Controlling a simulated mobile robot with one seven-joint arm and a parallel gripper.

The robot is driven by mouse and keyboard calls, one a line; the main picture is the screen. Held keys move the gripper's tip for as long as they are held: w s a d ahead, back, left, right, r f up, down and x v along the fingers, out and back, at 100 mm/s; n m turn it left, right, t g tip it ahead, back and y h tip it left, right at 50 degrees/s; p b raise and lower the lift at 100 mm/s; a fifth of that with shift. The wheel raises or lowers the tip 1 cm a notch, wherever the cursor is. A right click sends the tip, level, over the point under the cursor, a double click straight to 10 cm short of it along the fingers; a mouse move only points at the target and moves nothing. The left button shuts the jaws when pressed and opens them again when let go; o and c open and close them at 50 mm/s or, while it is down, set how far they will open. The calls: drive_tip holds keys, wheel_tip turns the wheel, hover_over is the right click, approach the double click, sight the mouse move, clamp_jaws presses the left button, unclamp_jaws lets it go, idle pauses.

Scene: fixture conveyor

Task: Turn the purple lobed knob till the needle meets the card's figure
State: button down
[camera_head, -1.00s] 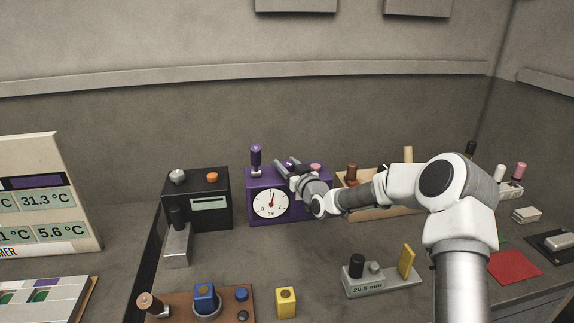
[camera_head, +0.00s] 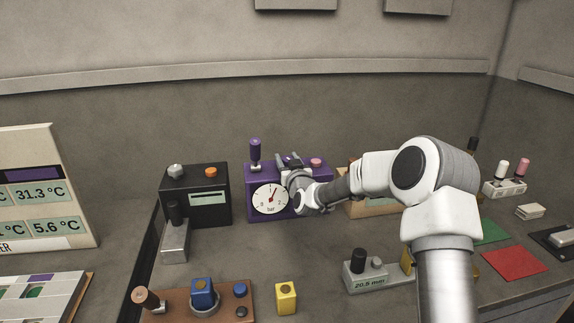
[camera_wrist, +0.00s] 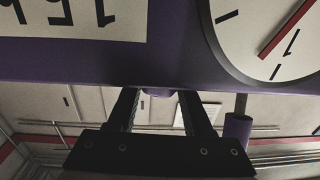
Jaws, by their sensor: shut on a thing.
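The purple gauge box (camera_head: 313,206) stands against the back wall. Its round white dial (camera_head: 270,199) has a red needle (camera_head: 273,194) pointing up and slightly right, a little clockwise of the 1. The dial (camera_wrist: 270,30) and needle (camera_wrist: 287,28) show upside down in the wrist view. My gripper (camera_head: 289,159) is at the box's top. In the wrist view, my gripper (camera_wrist: 158,95) is shut on the purple knob (camera_wrist: 160,92), mostly hidden behind the box edge.
A purple-topped post (camera_head: 255,151) rises left of my gripper, and a pink knob (camera_head: 316,162) sits to its right. A black box (camera_head: 194,209) with an orange knob stands left.

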drive_tip(key=m+h, duration=0.1)
drive_tip(key=h, duration=0.1)
drive_tip(key=m+h+b, duration=0.1)
drive_tip(key=m+h, duration=0.1)
drive_tip(key=h, duration=0.1)
drive_tip(key=shift+a+t, duration=0.2)
drive_tip(key=shift+t, duration=0.1)
drive_tip(key=m+h+p, duration=0.1)
drive_tip(key=h, duration=0.1)
drive_tip(key=m+g+h+p, duration=0.1)
drive_tip(key=m+h, duration=0.1)
drive_tip(key=h, duration=0.1)
drive_tip(key=shift+r+m, duration=0.15)
drive_tip(key=shift+m, duration=0.15)
drive_tip(key=shift+d+m+g+h+p, duration=0.1)
drive_tip(key=shift+m+g+h+p, duration=0.5)
drive_tip(key=shift+h, duration=0.5)
drive_tip(key=shift+d+m+h, duration=0.1)
drive_tip(key=shift+m+h, duration=0.2)
drive_tip(key=shift+c, duration=1.5)
unclamp_jaws()
drive_tip(key=v, duration=1.7)
drive_tip(key=shift+s, duration=0.2)
